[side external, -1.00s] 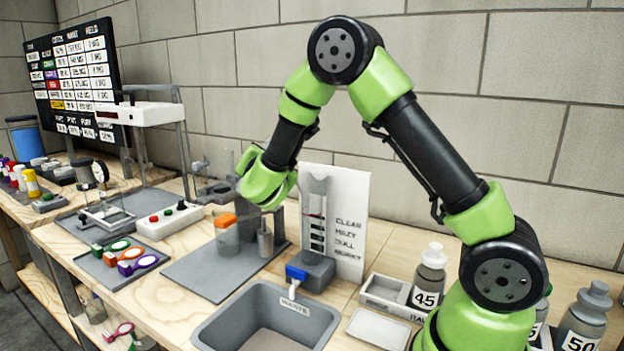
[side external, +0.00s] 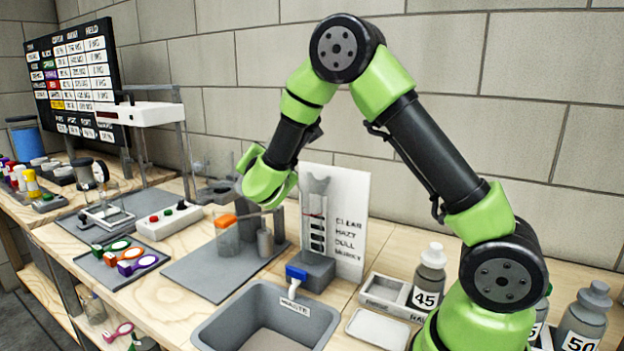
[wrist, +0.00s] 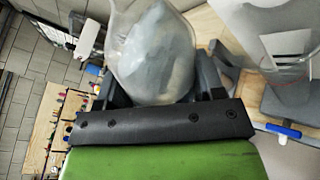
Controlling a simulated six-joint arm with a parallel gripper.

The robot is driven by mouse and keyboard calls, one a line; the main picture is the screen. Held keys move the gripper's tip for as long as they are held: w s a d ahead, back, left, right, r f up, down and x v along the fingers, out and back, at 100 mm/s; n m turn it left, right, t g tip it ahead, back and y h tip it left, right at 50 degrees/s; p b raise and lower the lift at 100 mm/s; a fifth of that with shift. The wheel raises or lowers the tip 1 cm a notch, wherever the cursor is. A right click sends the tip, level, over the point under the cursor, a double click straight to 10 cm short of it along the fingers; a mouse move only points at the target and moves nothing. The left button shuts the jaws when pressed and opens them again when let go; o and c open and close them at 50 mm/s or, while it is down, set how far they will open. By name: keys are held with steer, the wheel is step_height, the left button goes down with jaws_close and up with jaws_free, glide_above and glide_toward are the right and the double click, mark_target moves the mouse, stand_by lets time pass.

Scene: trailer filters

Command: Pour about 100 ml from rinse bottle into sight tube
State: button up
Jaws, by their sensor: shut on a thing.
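My gripper (wrist: 163,82) is shut on a clear, rounded vessel with grey contents, which I take for the rinse bottle (wrist: 152,48). It fills the top middle of the wrist view; its mouth is out of sight. In the side view the gripper (side external: 218,190) is small and the held bottle cannot be made out clearly. The sight tube (side external: 317,205) stands upright on a grey base with a blue tap, in front of a white card with clarity words. It also shows at the right of the wrist view (wrist: 288,68), apart from the bottle. No pouring stream is visible.
A grey waste basin (side external: 225,330) sits below the tap. An orange-topped container (side external: 228,238) stands on the grey mat (side external: 205,275) near my gripper. A bottle marked 45 (side external: 430,272) and a tray (side external: 385,293) are at the right. A control box (side external: 162,221) is at the left.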

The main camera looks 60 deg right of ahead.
steer(key=shift+f+m, duration=0.15)
steer(key=shift+m, duration=0.35)
stand_by(0.8)
steer(key=shift+w+a+f+m+y, duration=0.15)
steer(key=shift+f+m, duration=0.2)
steer(key=shift+f, duration=0.15)
steer(key=shift+w+a+f+m+y, duration=0.15)
steer(key=shift+f+m, duration=0.2)
steer(key=shift+f, duration=0.15)
stand_by(0.8)
steer(key=shift+w+a+r+m+y, duration=0.2)
steer(key=shift+r+m+y, duration=0.1)
steer(key=shift+r+m, duration=0.4)
stand_by(1.2)
steer(key=shift+a+f+m+t+p, duration=0.1)
steer(key=shift+f+m+t+p, duration=0.2)
steer(key=shift+m, duration=0.5)
stand_by(0.9)
steer(key=shift+s+d+r+m, duration=0.15)
steer(key=shift+d+r+m, duration=0.05)
steer(key=shift+r+m, duration=0.3)
stand_by(0.8)
